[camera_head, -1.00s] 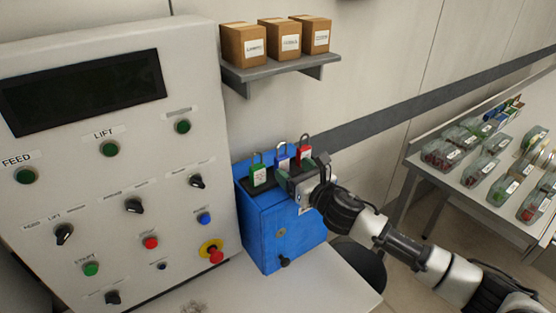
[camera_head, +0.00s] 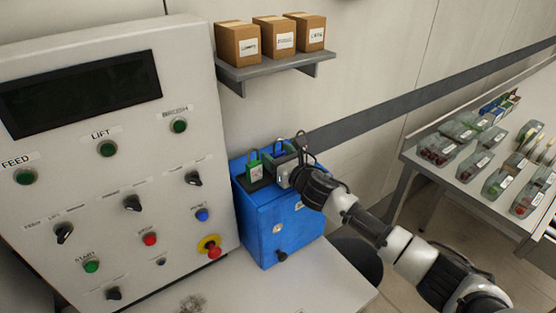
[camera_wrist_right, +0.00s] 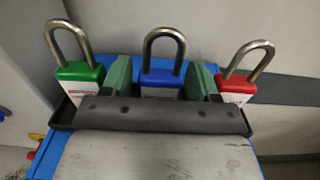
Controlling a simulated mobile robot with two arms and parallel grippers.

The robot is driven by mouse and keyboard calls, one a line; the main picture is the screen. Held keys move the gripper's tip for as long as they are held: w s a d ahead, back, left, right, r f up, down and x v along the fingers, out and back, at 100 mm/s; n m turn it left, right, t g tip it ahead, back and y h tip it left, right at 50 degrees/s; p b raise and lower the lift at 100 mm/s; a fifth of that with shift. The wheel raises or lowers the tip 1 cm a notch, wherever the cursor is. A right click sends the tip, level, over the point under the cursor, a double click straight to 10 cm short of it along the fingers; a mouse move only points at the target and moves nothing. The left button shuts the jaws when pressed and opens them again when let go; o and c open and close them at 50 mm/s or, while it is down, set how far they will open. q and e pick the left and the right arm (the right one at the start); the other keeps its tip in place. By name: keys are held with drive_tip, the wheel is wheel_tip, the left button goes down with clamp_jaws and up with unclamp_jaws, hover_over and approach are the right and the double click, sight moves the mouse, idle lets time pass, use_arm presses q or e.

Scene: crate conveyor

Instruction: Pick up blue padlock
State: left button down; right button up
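The blue padlock (camera_wrist_right: 162,77) stands upright in the middle of the row in the right wrist view, its steel shackle pointing up. My right gripper (camera_wrist_right: 162,80) is open, with one green-padded finger on each side of the blue padlock. A small gap shows at its left side; at the right I cannot tell whether the finger touches. In the head view my right gripper (camera_head: 284,168) is over the padlock row and hides most of the blue padlock. My left gripper is not in view.
A green padlock (camera_wrist_right: 80,74) and a red padlock (camera_wrist_right: 236,87) flank the blue one closely. The padlocks stand on a blue box (camera_head: 280,225) beside the control panel (camera_head: 110,190). A shelf (camera_head: 275,68) with cartons hangs above. A table with bins stands at right.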

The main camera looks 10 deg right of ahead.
sight(280, 140)
drive_tip(key=c, duration=0.8)
drive_tip(key=shift+o, duration=0.2)
drive_tip(key=shift+r, duration=0.45)
drive_tip(key=r, duration=0.3)
drive_tip(key=shift+d+r, duration=0.2)
drive_tip(key=shift+r, duration=0.15)
drive_tip(key=s+d+r, duration=0.6)
drive_tip(key=s+d, duration=0.1)
drive_tip(key=s, duration=0.1)
drive_tip(key=shift+s+d+r, duration=0.15)
drive_tip(key=shift+d+r, duration=0.1)
drive_tip(key=shift+d, duration=0.15)
